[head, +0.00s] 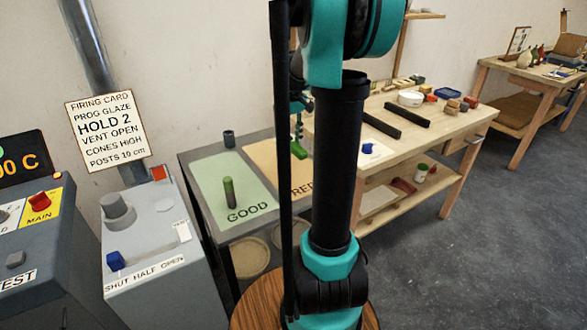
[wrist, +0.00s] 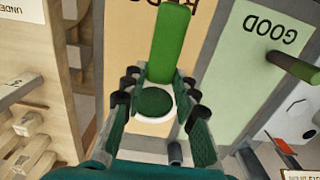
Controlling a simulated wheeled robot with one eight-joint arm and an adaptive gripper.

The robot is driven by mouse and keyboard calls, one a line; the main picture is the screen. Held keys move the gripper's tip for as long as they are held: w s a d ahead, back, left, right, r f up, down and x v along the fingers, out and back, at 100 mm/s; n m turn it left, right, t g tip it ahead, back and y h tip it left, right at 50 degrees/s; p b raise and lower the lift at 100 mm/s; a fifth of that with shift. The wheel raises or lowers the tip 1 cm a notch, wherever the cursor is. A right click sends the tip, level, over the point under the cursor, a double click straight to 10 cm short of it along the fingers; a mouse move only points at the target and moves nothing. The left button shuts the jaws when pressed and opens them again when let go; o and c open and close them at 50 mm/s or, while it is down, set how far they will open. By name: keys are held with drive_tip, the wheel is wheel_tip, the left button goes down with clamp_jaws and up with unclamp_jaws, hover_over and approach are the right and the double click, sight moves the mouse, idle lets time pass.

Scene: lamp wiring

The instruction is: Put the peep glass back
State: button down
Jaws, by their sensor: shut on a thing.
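My gripper (wrist: 160,80) is shut on a bright green bar, which I take for the peep glass (wrist: 168,40). The bar sticks out past the fingertips in the wrist view. A dark green disc with a white rim (wrist: 153,103) shows between the fingers; I cannot tell if it is part of the held piece. In the head view the green held piece (head: 298,149) shows over the tan mat (head: 262,155), just left of my arm. My arm hides much of this area.
A green-topped cylinder (head: 229,192) stands on the green GOOD mat (head: 205,175). A dark small cylinder (head: 228,138) stands behind it. A grey control box (head: 150,235) with knobs is at the left. A wooden bench (head: 450,125) with bars and small items is at the right.

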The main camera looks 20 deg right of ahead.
wheel_tip(320, 180, down, 12)
drive_tip(key=shift+r, duration=0.25)
drive_tip(key=c, duration=1.2)
unclamp_jaws()
drive_tip(key=shift+f, duration=0.2)
wheel_tip(320, 180, up, 18)
drive_tip(key=f, duration=0.1)
hover_over(291, 143)
drive_tip(key=shift+r, duration=0.25)
